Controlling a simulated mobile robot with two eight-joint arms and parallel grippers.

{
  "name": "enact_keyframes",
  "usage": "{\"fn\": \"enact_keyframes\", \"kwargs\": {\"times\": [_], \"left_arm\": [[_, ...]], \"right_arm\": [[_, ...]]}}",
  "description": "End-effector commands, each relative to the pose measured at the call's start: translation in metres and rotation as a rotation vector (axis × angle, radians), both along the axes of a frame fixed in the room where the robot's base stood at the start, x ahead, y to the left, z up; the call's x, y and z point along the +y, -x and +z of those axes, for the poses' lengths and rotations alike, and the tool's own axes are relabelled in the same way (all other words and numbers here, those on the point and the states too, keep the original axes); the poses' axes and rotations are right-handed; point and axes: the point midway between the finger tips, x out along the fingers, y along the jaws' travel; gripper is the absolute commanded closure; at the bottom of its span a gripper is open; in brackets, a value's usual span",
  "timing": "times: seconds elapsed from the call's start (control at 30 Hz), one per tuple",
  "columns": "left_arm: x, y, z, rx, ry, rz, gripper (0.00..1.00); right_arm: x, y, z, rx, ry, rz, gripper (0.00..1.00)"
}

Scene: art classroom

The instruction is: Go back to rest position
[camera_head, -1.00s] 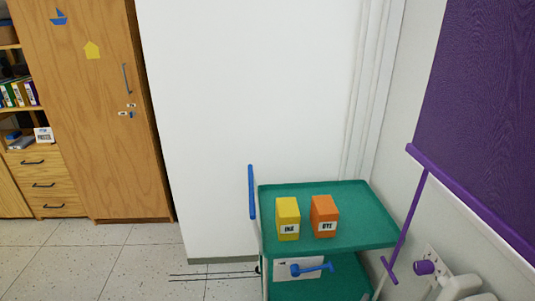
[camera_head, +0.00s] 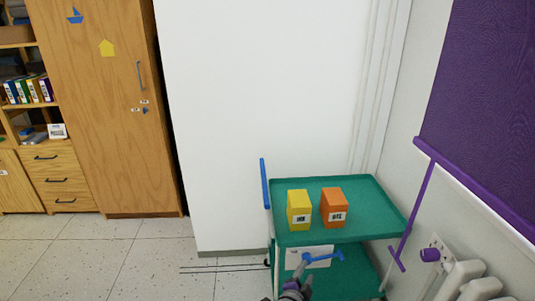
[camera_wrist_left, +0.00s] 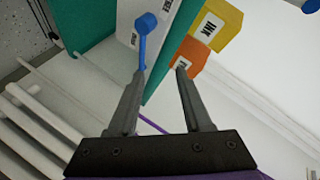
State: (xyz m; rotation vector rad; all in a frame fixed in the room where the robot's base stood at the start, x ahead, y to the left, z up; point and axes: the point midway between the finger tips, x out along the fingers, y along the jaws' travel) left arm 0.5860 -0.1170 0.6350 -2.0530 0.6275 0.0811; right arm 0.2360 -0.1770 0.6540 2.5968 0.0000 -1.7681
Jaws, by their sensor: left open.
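My left gripper (camera_head: 301,272) comes in at the bottom of the head view, in front of the green cart. In the left wrist view its two grey fingers (camera_wrist_left: 159,72) are apart, with nothing held between them. A blue handle with a round end (camera_wrist_left: 145,24) lies beyond the fingertips, close to the left-hand finger, in front of a white panel. In the head view the blue handle (camera_head: 327,257) shows just past the gripper; whether they touch I cannot tell. My right gripper is in neither view.
The green cart (camera_head: 368,190) carries a yellow box (camera_head: 299,208) and an orange box (camera_head: 334,205) on top. A blue bar (camera_head: 265,184) rises at its left. A purple rod (camera_head: 415,212) and white radiator (camera_head: 452,280) stand at right. Floor (camera_head: 100,255) at left is clear.

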Motion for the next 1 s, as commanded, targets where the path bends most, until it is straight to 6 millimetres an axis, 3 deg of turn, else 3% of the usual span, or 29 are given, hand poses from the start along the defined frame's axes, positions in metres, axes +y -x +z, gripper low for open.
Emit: {"fn": "enact_keyframes", "kwargs": {"times": [0.03, 0.27, 0.5, 0.7, 1.0], "left_arm": [[0.027, 0.006, 0.011, 0.063, 0.021, 0.047, 0.50], [0.127, 0.058, 0.038, 0.346, 0.145, 0.274, 0.50], [0.213, 0.151, 0.048, 0.610, 0.290, 0.546, 0.50], [0.261, 0.240, 0.041, 0.794, 0.409, 0.776, 0.50], [0.292, 0.339, 0.022, 0.966, 0.536, 1.033, 0.50]], "right_arm": [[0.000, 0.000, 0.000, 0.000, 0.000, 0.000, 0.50], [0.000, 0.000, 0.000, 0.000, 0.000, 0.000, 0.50], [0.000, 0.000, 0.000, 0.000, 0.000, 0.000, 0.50], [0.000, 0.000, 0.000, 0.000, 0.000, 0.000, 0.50], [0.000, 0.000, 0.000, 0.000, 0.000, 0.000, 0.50]]}}
